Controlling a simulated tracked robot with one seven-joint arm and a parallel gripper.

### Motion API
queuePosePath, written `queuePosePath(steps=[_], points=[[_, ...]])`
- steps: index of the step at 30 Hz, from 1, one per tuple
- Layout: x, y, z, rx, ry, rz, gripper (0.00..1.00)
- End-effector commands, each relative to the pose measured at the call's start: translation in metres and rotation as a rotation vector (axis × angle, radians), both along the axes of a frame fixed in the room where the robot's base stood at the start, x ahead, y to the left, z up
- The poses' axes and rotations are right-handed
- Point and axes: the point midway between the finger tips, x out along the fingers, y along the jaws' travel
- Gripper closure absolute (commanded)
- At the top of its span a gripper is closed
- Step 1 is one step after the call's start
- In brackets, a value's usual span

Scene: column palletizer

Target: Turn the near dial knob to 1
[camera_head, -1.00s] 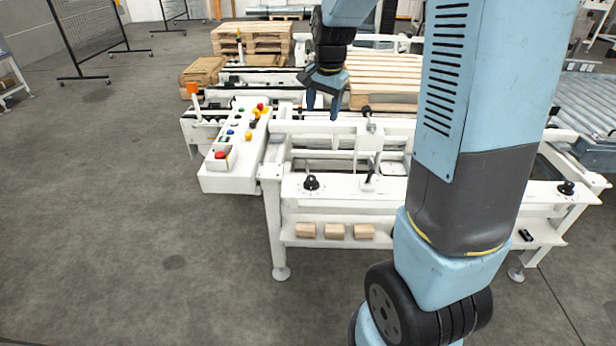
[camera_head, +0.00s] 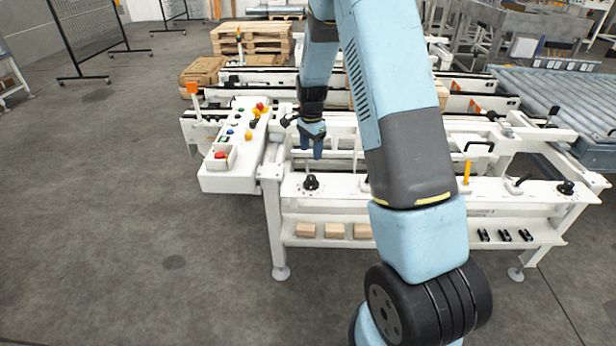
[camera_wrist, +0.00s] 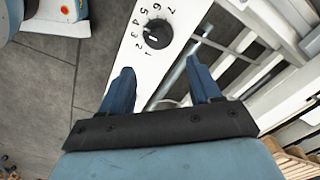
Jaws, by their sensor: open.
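A round black dial knob (camera_head: 311,182) sits on the left part of the white front rail (camera_head: 345,188). It also shows in the wrist view (camera_wrist: 157,34), ringed by printed numbers 1 to 7. Its white mark seems to point toward about 3, but it is small. A second black knob (camera_head: 566,187) is at the rail's far right end. My gripper (camera_head: 316,157) is above and just behind the left knob, pointing down. In the wrist view my gripper's blue fingers (camera_wrist: 160,75) are spread and empty, with the knob beyond their tips, not touched.
A control box (camera_head: 230,180) with coloured buttons stands to the left. Wooden blocks (camera_head: 334,230) lie on the lower shelf. An orange upright peg (camera_head: 467,172) and black handles rise along the rail. Pallets (camera_head: 252,40) are stacked behind.

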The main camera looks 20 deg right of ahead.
Motion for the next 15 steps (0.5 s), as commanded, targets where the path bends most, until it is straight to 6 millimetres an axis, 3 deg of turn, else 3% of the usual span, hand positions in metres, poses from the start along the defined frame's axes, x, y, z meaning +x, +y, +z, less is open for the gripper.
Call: queuePosePath(steps=[15], points=[[-0.001, 0.000, -0.090, 0.000, 0.002, 0.000, 0.37]])
